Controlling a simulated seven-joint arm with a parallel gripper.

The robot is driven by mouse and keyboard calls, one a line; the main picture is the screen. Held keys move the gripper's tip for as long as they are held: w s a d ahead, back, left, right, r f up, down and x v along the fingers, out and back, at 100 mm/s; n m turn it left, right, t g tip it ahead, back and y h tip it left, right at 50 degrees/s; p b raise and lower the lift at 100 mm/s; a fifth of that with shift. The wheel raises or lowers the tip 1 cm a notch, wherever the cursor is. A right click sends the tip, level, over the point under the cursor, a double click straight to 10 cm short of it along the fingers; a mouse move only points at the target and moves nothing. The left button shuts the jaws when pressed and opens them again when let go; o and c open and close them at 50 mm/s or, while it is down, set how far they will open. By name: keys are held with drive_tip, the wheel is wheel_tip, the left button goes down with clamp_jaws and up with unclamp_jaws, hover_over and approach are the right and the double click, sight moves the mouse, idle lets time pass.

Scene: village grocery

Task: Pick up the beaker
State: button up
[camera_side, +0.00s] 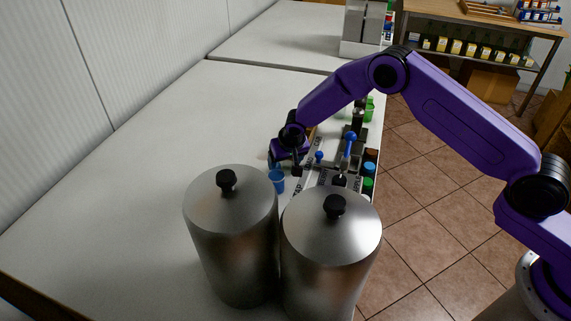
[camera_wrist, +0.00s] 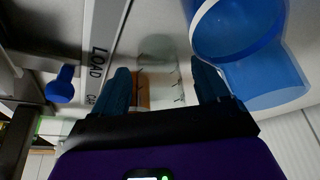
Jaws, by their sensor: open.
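A clear beaker (camera_wrist: 160,50) with dark marks on its wall shows in the wrist view, in the gap between my fingertips. An orange-brown patch (camera_wrist: 154,92) shows at its lower part; I cannot tell whether it is inside the beaker or behind it. My gripper (camera_wrist: 162,72) is open, with one finger on either side of the beaker in the picture. I cannot tell whether they touch it. In the side view my gripper (camera_side: 284,166) is low over the white counter, and the beaker cannot be made out clearly.
A blue cup (camera_wrist: 262,72) is close to my right finger; it also shows in the side view (camera_side: 277,181). A device with a blue-knobbed lever (camera_side: 350,137) and a "LOAD" label stands beside. Two steel canisters (camera_side: 232,235) (camera_side: 330,250) stand in front. The counter (camera_side: 150,160) is clear at left.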

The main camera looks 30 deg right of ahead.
drive_tip(key=c, duration=1)
wheel_tip(320, 180, up, 10)
drive_tip(key=shift+n, duration=0.6)
drive_tip(key=s+d+r, duration=0.2)
drive_tip(key=s+d, duration=0.5)
drive_tip(key=s+d+r, duration=0.3)
drive_tip(key=s+d, duration=0.3)
drive_tip(key=s, duration=0.1)
drive_tip(key=s+d+r, duration=0.2)
drive_tip(key=s+d, duration=0.5)
drive_tip(key=shift+s+d+r, duration=0.1)
drive_tip(key=shift+d+r, duration=0.25)
